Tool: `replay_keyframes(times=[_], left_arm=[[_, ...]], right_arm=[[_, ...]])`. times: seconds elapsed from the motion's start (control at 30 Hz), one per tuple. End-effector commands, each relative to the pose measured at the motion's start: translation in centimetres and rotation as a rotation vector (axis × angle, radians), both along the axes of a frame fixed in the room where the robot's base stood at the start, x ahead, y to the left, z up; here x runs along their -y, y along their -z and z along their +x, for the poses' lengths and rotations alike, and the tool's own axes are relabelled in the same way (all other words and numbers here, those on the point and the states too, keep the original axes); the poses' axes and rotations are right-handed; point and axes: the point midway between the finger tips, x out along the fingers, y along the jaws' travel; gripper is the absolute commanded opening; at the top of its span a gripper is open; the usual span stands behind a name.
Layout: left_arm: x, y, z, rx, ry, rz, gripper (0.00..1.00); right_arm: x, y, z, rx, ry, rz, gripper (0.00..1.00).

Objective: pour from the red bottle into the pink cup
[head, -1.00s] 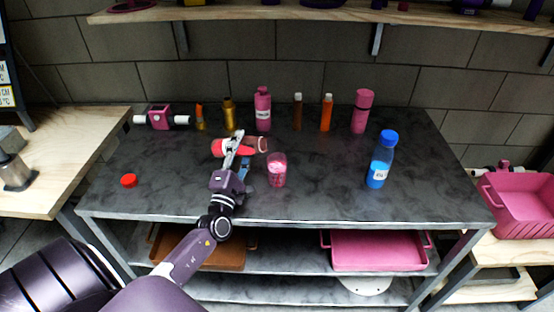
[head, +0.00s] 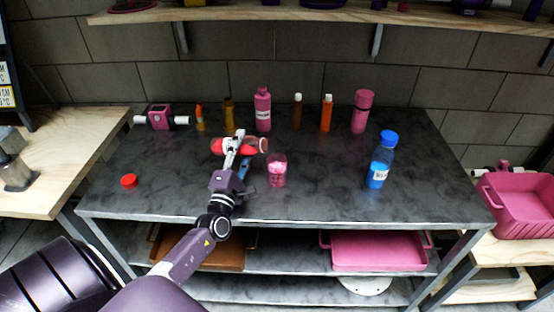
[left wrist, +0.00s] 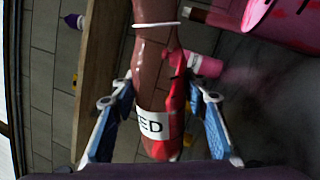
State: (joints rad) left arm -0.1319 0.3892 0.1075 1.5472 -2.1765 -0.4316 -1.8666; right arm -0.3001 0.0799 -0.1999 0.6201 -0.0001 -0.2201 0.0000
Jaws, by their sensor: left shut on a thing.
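The red bottle (head: 254,145) lies almost level in my left gripper (head: 234,142), its open neck pointing right, toward the pink cup. My left gripper is shut around the bottle's body. The left wrist view shows the clear bottle (left wrist: 155,55) between the fingers, with a white label ending in "ED" and red liquid at its base and along one side. The see-through pink cup (head: 278,174) stands upright on the dark table, just right of and below the bottle mouth. Part of it shows in the left wrist view (left wrist: 283,22). No stream of liquid is clearly visible. My right gripper is out of view.
A red cap (head: 129,181) lies on the table's left side. Several bottles stand along the back, including a pink one (head: 263,112). A blue bottle (head: 381,163) stands at the right. The table's front middle is clear. A wooden shelf (head: 300,15) runs above.

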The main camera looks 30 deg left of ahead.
Motion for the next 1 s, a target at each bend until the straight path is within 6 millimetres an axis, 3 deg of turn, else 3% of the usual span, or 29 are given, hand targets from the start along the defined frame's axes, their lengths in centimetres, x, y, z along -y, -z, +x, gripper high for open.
replay_keyframes(times=[1.0], left_arm=[[0.29,-0.69,0.09,-0.015,0.0,0.061,0.08]], right_arm=[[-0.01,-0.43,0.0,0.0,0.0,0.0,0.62]])
